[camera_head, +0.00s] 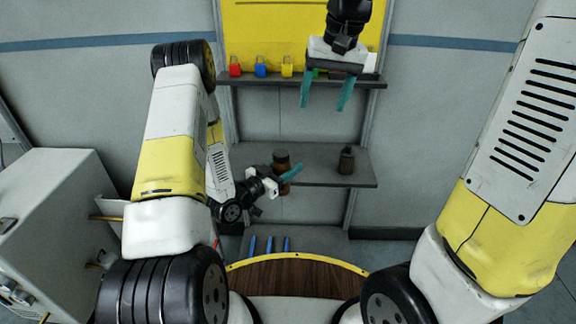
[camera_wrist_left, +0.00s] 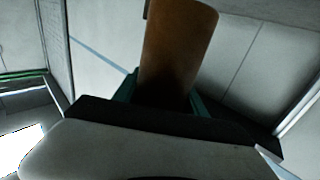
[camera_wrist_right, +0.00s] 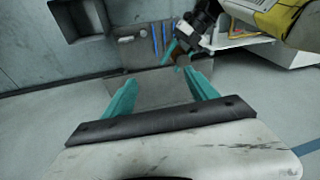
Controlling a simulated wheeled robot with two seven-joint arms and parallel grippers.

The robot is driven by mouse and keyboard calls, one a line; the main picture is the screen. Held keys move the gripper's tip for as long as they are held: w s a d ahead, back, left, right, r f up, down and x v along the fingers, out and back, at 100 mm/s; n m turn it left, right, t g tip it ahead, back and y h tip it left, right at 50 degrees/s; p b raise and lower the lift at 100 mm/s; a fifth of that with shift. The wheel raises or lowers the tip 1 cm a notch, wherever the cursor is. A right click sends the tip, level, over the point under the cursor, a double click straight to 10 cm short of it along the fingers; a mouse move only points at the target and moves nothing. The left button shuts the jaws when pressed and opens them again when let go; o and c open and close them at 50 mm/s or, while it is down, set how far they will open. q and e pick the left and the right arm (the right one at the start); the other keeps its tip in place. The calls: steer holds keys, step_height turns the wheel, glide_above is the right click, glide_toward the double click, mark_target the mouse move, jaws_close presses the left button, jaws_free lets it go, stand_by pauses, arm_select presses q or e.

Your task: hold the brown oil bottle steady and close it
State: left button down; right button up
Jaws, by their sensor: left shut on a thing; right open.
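The brown bottle (camera_head: 281,158) is upright in front of the lower shelf in the head view. My left gripper (camera_head: 284,174) is shut around its body. In the left wrist view the bottle's brown side (camera_wrist_left: 178,50) stands between the teal fingers, close to the camera. In the right wrist view the bottle (camera_wrist_right: 182,58) is small, beside the left gripper. I cannot tell whether a cap sits on its top. My right gripper (camera_head: 325,104) is open and empty, high in front of the upper shelf and right of the bottle.
A dark container with a narrow top (camera_head: 346,162) stands on the lower shelf (camera_head: 325,178), to the right. Red, blue and yellow padlocks (camera_head: 261,70) line the upper shelf (camera_head: 270,81). Several blue tools (camera_head: 269,245) are below. A grey cabinet (camera_head: 60,225) stands at left.

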steer(key=s+d+t, duration=0.2)
steer(key=s+d, duration=0.2)
steer(key=s, duration=0.4)
steer(key=s+d+t, duration=0.2)
steer(key=s+d, duration=0.3)
steer(key=s, duration=0.3)
steer(key=shift+s+d+f+m, duration=0.15)
steer(key=shift+s+f+m, duration=0.05)
steer(key=shift+s+m, duration=0.1)
